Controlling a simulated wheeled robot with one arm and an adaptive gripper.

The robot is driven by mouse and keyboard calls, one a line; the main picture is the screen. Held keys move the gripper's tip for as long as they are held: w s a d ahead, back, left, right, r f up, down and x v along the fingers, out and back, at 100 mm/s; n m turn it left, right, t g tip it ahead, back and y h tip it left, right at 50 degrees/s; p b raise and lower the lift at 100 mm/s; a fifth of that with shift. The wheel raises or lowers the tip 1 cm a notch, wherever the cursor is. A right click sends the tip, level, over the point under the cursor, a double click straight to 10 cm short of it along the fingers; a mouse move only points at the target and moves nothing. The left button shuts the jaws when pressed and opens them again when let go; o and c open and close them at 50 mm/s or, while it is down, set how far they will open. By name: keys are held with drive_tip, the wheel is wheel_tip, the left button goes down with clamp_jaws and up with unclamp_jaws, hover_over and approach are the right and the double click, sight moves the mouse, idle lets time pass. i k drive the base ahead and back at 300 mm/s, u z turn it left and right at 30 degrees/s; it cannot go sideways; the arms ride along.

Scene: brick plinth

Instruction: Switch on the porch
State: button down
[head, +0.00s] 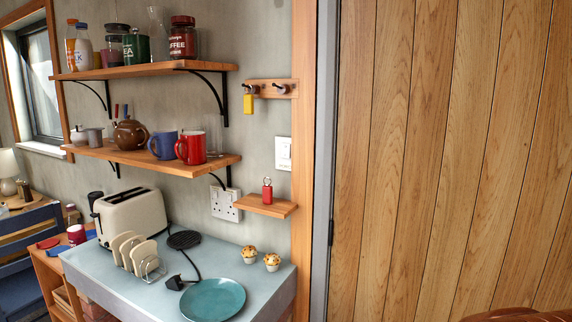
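A white wall switch (284,147) is on the grey wall, just left of the wooden door frame. A small label seems to sit on its lower part, too small to read. Whether the switch is on or off cannot be told. My gripper is not in view.
Hooks (270,88) holding a yellow tag (249,104) are above. The counter (205,257) below holds a toaster (130,214), toast rack, plate (212,299) and two muffins. A plank door (440,150) fills the right.

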sight(285, 153)
drive_tip(key=z, duration=0.05)
drive_tip(key=k, duration=0.65)
drive_tip(key=u, duration=0.5)
drive_tip(key=i, duration=1.25)
drive_tip(key=u, duration=0.55)
